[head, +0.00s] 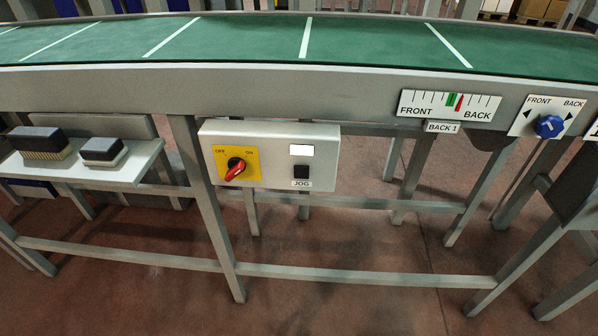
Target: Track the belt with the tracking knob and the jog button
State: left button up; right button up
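The green belt (250,40) with white cross lines runs across the top of the view on a grey frame. The blue tracking knob (549,126) sits at the right on a white plate marked FRONT and BACK. The dark jog button (301,172) is on a grey control box, above the word JOG. Neither gripper is in view.
The control box (325,145) also carries a red rotary switch (235,169) on a yellow OFF/ON plate and a blank white window (301,150). A white shelf (70,170) at the left holds two brushes (40,143). Frame legs stand below, with open floor between them.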

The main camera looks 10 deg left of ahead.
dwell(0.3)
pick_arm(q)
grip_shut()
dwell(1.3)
